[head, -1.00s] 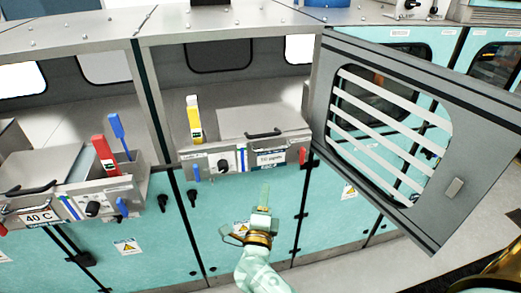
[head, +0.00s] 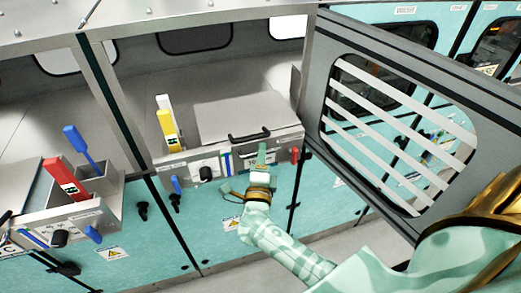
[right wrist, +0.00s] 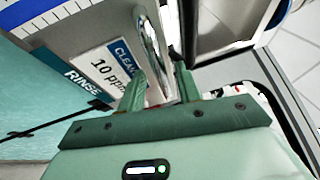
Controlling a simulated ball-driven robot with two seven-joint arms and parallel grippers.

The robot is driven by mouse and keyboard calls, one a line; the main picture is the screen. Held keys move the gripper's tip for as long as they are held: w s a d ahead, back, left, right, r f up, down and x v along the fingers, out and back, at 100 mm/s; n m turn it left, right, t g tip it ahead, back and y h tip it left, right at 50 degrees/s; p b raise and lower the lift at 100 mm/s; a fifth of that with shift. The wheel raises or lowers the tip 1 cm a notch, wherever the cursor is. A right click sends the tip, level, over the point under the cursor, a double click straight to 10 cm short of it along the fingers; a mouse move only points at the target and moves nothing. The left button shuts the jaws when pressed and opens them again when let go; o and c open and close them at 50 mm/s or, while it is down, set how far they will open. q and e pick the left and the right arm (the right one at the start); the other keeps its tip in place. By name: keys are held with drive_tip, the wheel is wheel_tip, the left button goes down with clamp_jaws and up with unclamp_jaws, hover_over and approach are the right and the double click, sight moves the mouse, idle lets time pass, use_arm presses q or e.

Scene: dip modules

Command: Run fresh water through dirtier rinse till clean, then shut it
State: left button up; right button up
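The right-hand rinse bath (head: 185,167) is a steel unit with yellow and white upright handles, a closed-looking lid (head: 245,110), a black knob (head: 206,173), a small blue lever (head: 177,185) and a red lever (head: 294,155) at its right front. In the right wrist view its label (right wrist: 108,68) reads "CLEAN" and "10 ppm", beside a blue "RINSE" strip (right wrist: 82,82). My right gripper (head: 262,150) is in front of this panel near the label. In the right wrist view its fingers (right wrist: 161,78) are apart, close to a shiny metal bar (right wrist: 152,40); contact is unclear. My left gripper is not in view.
A second steel bath (head: 75,225) with red and blue handles stands at left. A grey hinged door with a slatted window (head: 335,70) stands open at right. Teal cabinet fronts (head: 150,235) run below; floor shows at lower right.

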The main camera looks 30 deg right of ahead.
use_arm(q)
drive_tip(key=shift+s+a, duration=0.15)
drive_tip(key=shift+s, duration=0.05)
use_arm(e)
drive_tip(key=shift+s+a, duration=0.1)
clamp_jaws()
use_arm(q)
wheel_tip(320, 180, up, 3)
drive_tip(key=p, duration=0.2)
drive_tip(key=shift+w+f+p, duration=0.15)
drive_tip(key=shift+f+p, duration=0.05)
drive_tip(key=shift+p, duration=0.1)
use_arm(e)
drive_tip(key=s+a, duration=0.2)
drive_tip(key=s, duration=0.6)
drive_tip(key=shift+s, duration=0.4)
unclamp_jaws()
drive_tip(key=shift+a, duration=0.1)
